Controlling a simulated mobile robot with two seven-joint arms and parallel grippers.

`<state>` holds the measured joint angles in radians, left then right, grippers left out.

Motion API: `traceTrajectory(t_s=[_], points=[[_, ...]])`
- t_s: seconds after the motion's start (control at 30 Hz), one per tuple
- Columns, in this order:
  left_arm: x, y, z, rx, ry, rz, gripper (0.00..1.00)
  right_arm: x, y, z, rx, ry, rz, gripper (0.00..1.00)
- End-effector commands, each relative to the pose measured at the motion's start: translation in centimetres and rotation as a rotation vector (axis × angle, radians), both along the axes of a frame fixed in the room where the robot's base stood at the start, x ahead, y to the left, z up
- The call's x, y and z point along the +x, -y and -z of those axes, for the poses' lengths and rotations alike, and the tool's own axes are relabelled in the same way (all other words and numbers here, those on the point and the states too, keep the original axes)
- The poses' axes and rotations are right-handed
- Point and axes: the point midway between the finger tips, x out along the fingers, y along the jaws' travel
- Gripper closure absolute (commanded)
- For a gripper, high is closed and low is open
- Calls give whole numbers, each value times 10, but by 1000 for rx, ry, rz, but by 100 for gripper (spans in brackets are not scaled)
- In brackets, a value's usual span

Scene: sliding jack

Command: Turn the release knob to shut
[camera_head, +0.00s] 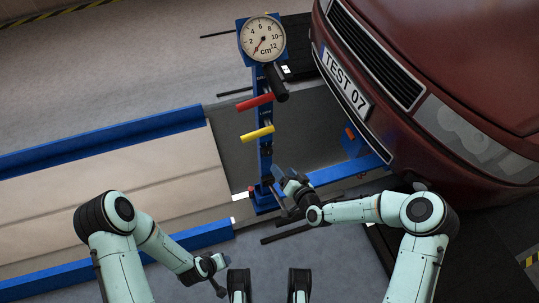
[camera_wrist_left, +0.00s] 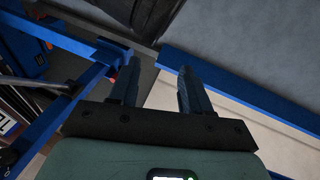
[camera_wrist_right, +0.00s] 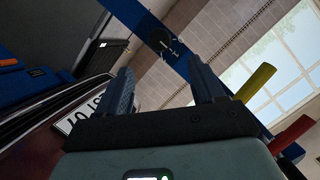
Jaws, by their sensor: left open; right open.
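A blue jack post (camera_head: 265,150) stands in the middle of the head view, with a red lever (camera_head: 255,102) and a yellow lever (camera_head: 257,133). A dark round knob (camera_wrist_right: 158,40) sits on blue metal in the right wrist view; it looks like the release knob, and its setting cannot be read. My right gripper (camera_head: 278,184) is open and empty beside the post's lower part. In the right wrist view its fingers (camera_wrist_right: 158,66) point toward the knob, which shows beyond and between them. My left gripper (camera_head: 220,283) is open and empty, low and left of the post.
A round gauge (camera_head: 263,38) tops the post, with a black handle (camera_head: 277,82) below it. A dark red car (camera_head: 450,60) with a TEST 07 plate (camera_head: 346,82) stands close on the right. Blue rails (camera_head: 100,133) edge a beige platform (camera_head: 110,175) at left.

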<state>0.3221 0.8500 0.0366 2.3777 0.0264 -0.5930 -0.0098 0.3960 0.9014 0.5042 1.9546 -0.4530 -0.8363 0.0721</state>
Motion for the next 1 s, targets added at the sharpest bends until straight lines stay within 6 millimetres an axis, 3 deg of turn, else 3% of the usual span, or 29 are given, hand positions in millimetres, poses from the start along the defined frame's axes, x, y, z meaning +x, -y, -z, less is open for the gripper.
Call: traceTrajectory(t_s=[0.1, 0.4, 0.6, 0.9, 0.93, 1.0], points=[[11, -6, 10, 15, 26, -12, 52, 23, -14, 11, 2, 2, -2, 32], [-26, -10, 42, 6, -97, -14, 52, 70, -40, 28, 0, 0, -1, 32], [-37, -12, 50, 5, -135, -17, 52, 84, -47, 31, 0, 0, -1, 32], [-39, -12, 51, 5, -141, -18, 52, 86, -48, 31, 0, -2, -1, 32], [-39, -12, 51, 4, -140, -18, 52, 86, -48, 31, 0, -2, -1, 35], [-39, -12, 51, 4, -140, -18, 52, 86, -48, 32, 0, -2, -1, 58]])
